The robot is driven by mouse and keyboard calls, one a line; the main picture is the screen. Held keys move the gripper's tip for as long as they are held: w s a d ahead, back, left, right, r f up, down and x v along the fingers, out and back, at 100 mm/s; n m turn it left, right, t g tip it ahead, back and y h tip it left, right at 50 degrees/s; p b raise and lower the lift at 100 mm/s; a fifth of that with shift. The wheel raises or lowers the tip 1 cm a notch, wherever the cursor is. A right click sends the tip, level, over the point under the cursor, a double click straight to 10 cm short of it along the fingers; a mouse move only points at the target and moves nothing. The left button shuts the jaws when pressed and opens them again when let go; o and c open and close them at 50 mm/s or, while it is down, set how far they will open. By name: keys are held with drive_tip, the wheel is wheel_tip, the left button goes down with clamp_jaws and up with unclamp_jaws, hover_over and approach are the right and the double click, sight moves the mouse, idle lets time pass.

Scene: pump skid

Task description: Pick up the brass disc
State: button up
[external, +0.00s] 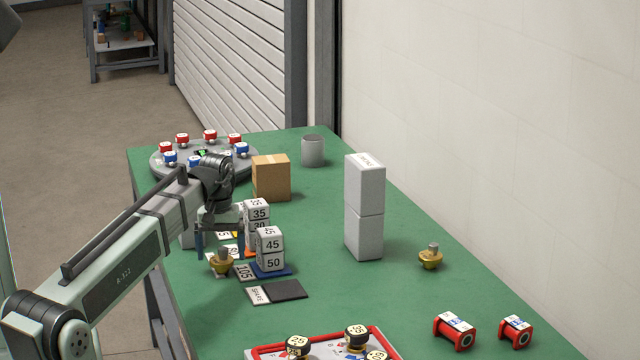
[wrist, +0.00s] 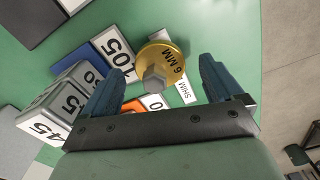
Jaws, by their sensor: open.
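A brass disc (wrist: 170,52) marked "6 MM", with a grey hexagonal knob, shows in the wrist view between and slightly beyond my fingertips. It also shows in the external view (external: 222,265), low on the green table at the front of the number blocks. My gripper (wrist: 162,72) is open, with blue fingers on either side of the disc's knob in the picture; I cannot tell whether they touch it. In the external view my gripper (external: 219,243) is just above this disc. A second brass disc (external: 431,260) with a knob stands apart at the right.
Grey number blocks (external: 270,250) stand close to my gripper's right. Label cards and a dark square (external: 287,289) lie nearby.

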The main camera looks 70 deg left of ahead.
sight(220, 250)
drive_tip(key=shift+f, duration=1.15)
drive_tip(key=shift+c, duration=0.3)
drive_tip(key=c, duration=1.1)
drive_tip(key=shift+r, duration=0.1)
drive_tip(key=shift+c, duration=0.2)
wheel_tip(220, 250, up, 10)
drive_tip(key=shift+f, duration=0.1)
